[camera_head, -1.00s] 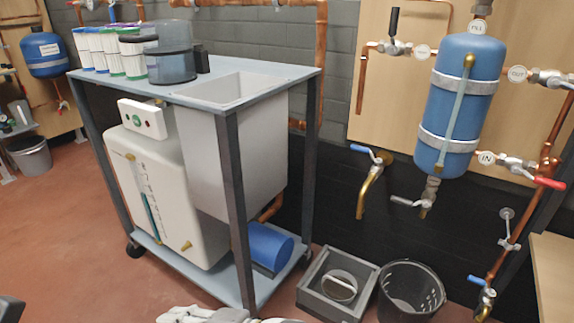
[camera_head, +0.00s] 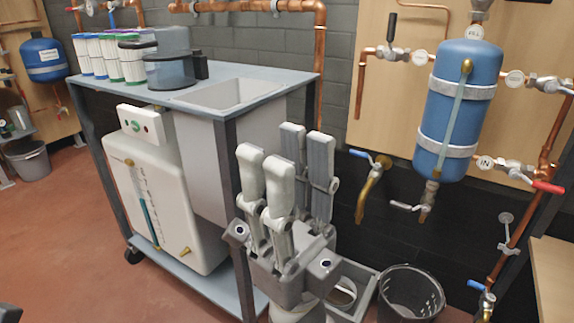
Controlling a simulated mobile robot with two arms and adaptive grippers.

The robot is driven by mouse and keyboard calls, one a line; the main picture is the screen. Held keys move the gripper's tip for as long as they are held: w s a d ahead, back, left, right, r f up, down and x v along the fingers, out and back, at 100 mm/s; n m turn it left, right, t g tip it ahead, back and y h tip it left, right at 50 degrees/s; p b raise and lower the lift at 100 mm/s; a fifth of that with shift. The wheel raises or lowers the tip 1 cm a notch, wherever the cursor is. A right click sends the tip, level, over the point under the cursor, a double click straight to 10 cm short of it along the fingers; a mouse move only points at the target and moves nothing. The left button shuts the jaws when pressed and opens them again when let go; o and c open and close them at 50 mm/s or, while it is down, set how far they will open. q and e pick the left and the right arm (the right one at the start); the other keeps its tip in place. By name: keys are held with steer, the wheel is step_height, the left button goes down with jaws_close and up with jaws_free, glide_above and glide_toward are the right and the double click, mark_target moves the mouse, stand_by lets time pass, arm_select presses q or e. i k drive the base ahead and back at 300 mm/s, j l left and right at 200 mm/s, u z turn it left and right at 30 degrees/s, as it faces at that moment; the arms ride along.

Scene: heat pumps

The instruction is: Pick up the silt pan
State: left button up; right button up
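A round, light metal pan with a bar handle (camera_head: 342,293), which looks like the silt pan, sits inside a square grey box (camera_head: 362,283) on the floor. My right gripper hides most of the pan and the box's left side. My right gripper (camera_head: 286,152) stands in front of the cart, above and nearer than the box, fingers pointing up. Its fingers are apart with nothing between them. It is clear of the pan.
A dark bucket (camera_head: 411,293) stands close right of the box. The cart (camera_head: 229,170) with a sink and white tank (camera_head: 157,205) is at left. Copper pipes and a blue cylinder (camera_head: 453,110) are on the right wall panel. Red floor (camera_head: 70,225) is clear at left.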

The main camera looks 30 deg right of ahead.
mark_target(342, 297)
steer(key=z, duration=1.4)
